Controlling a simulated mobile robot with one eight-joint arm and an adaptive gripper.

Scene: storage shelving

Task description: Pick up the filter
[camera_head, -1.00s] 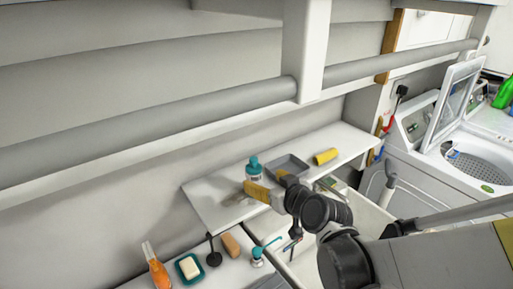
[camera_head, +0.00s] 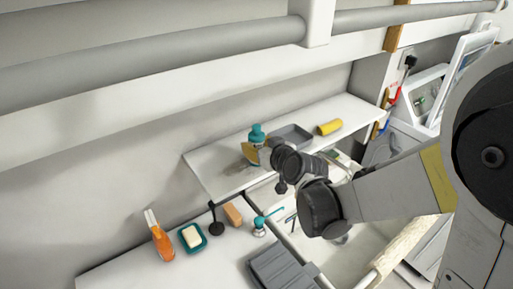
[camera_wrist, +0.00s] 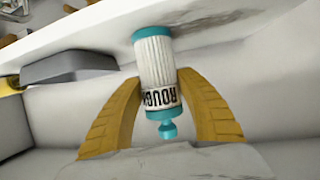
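The filter (camera_wrist: 155,70) is a white ribbed cylinder with teal ends and dark lettering, upside down in the wrist view. In the head view the filter (camera_head: 257,132) shows its teal top at the left part of the raised white shelf. My gripper (camera_wrist: 161,82) has one yellow finger on each side of the filter, with both fingertips against its body. In the head view my gripper (camera_head: 252,152) partly covers the filter. I cannot tell whether its base touches the shelf.
A grey tray (camera_head: 291,137) and a yellow cylinder (camera_head: 330,127) lie right of the filter on the shelf (camera_head: 215,160). Below are an orange spray bottle (camera_head: 160,240), a soap dish (camera_head: 204,244), a brown block (camera_head: 233,214) and a teal-topped dispenser (camera_head: 259,228). A wall is behind.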

